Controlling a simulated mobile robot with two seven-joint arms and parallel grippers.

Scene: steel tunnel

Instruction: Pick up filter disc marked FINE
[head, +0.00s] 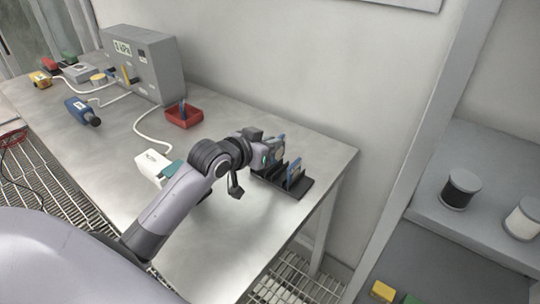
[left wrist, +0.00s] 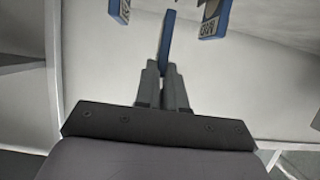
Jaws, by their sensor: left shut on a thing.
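My left gripper (head: 268,154) is at the black rack near the table's right end. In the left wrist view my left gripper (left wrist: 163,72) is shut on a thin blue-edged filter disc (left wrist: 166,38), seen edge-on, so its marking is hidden. Two other blue-framed pieces with small labels, one on the left (left wrist: 120,10) and one on the right (left wrist: 213,22), show on either side, cut by the frame's top; I cannot read which is FINE. In the head view a blue-framed disc (head: 294,171) stands in the rack (head: 302,188), beside the gripper. My right gripper is out of view.
A red tray (head: 184,116) with a blue item stands behind my arm. A white box (head: 152,162) with a cable lies left of my forearm. A grey cabinet (head: 146,65) and small parts fill the far left. The wall is close behind the rack.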

